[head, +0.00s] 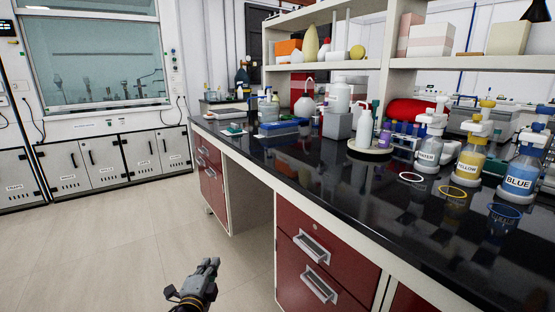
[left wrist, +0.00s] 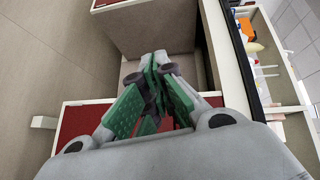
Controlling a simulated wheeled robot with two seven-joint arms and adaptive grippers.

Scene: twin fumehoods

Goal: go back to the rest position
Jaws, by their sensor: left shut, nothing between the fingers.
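My left gripper (head: 208,268) is at the bottom of the head view, over the floor, in front of the red drawers and apart from the bench. In the left wrist view its green-padded fingers (left wrist: 156,62) meet at the tips, with nothing held between them. My right gripper is in neither view.
The black bench top (head: 330,175) runs along the right, with red drawers (head: 318,265) below. Bottles labelled BLUE (head: 520,180) and YELLOW (head: 468,165) stand near its right end. A fumehood (head: 95,60) is at the back left. The floor (head: 110,245) at left is clear.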

